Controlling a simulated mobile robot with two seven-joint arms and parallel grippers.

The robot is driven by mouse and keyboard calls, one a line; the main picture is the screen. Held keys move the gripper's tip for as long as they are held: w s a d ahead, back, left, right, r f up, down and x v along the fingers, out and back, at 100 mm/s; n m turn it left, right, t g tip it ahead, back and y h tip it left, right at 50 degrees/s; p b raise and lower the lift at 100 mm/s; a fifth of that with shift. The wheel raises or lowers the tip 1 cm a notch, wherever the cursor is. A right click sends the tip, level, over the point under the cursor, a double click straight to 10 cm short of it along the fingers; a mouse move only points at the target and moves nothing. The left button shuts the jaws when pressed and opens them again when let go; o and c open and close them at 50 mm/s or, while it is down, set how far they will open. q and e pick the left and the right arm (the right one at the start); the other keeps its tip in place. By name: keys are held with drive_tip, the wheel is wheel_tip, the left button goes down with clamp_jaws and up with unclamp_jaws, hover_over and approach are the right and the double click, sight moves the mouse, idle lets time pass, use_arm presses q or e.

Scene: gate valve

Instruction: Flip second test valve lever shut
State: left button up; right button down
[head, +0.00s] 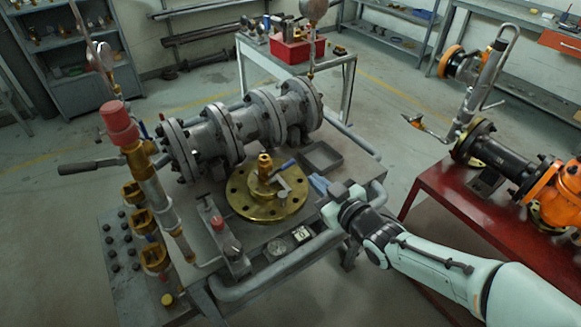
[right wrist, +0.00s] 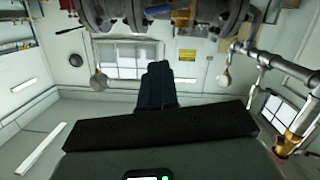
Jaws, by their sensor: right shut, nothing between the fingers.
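The grey flanged gate valve body (head: 240,130) lies on the metal bench. A brass flange (head: 240,198) lies in front of it, with a brass fitting (head: 265,168) and a small blue-handled lever (head: 285,165) on it. A small red-handled valve (head: 215,218) stands left of the flange. I cannot tell which lever is the second test valve's. My right gripper (head: 318,184) is shut and empty, right of the flange and apart from the levers. Its dark blue fingers (right wrist: 158,85) also show in the right wrist view, below the valve body (right wrist: 165,12). My left gripper is not in view.
A red-topped pipe assembly (head: 150,185) and a black-handled lever (head: 80,167) stand at the bench's left. A grey tray (head: 322,157) lies behind my gripper. A red table (head: 440,205) with an orange valve (head: 560,195) is on the right. Open floor lies between.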

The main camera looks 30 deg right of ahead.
hover_over(282, 169)
drive_tip(key=s+d, duration=0.2)
drive_tip(key=s, duration=0.3)
wheel_tip(282, 169, down, 2)
drive_tip(key=shift+w+d+f, duration=0.1)
drive_tip(key=shift+w+f, duration=0.45)
drive_tip(key=shift+f, duration=0.25)
drive_tip(key=shift+w+f, duration=0.5)
drive_tip(key=shift+f, duration=0.3)
drive_tip(key=shift+w+d+f+b, duration=0.1)
drive_tip(key=shift+f+b, duration=0.35)
drive_tip(key=shift+b, duration=0.2)
drive_tip(key=shift+w+d+f+b, duration=0.1)
drive_tip(key=shift+f+b, duration=0.35)
drive_tip(key=shift+b, duration=0.15)
drive_tip(key=shift+f+b, duration=0.2)
drive_tip(key=shift+b, duration=0.4)
drive_tip(key=shift+r, duration=0.1)
drive_tip(key=shift+d, duration=0.1)
drive_tip(key=shift+r, duration=0.15)
